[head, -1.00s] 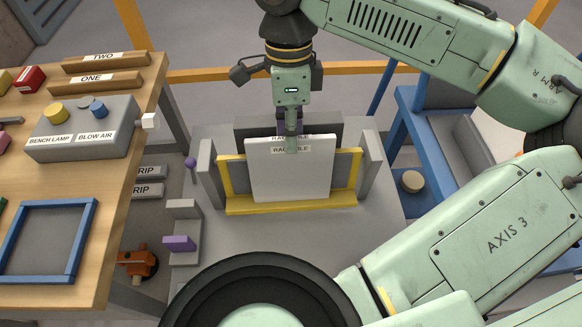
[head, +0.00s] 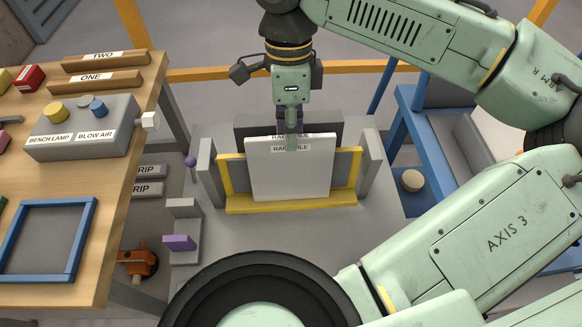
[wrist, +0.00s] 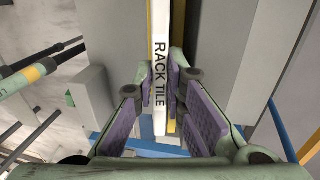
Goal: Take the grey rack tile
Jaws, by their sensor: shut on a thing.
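A pale grey, nearly white rack tile (head: 290,178) stands upright in a yellow-edged rack (head: 290,205). It carries a "RACK TILE" label on its face and on its top edge, and the top edge (wrist: 160,75) runs through the wrist view. My gripper (head: 291,143) points down at the middle of the tile's top edge. Its fingers are shut on the tile, one on each face, and the near finger overlaps the face label in the head view. In the wrist view my gripper (wrist: 162,78) shows purple pads. The tile's lower edge sits behind the yellow front lip.
Grey posts (head: 207,175) and (head: 372,170) flank the rack, and a dark grey block (head: 258,125) stands behind it. A wooden bench (head: 125,185) with a switch box (head: 85,128) is at left. A blue frame stand (head: 420,125) is at right. Air above the rack is free.

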